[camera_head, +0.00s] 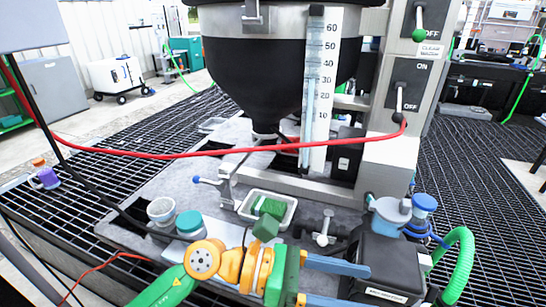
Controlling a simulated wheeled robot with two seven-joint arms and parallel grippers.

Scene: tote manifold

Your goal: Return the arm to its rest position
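My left arm comes in from the bottom left, with green, orange and yellow links. Its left gripper (352,286) points to the right at the bottom middle. Its two blue fingers are spread apart, with no held thing visible between them. The gripper is in front of the grey work surface, left of a black box (385,262); I cannot tell whether it touches anything. My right gripper is not in view.
A white tray (246,213) with a green piece (270,207) lies behind my gripper. A teal-lidded jar (190,224) and grey cup (161,210) stand left. A red hose (190,155) crosses the view. A black hopper (265,75) stands behind; a green hose (462,262) is right.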

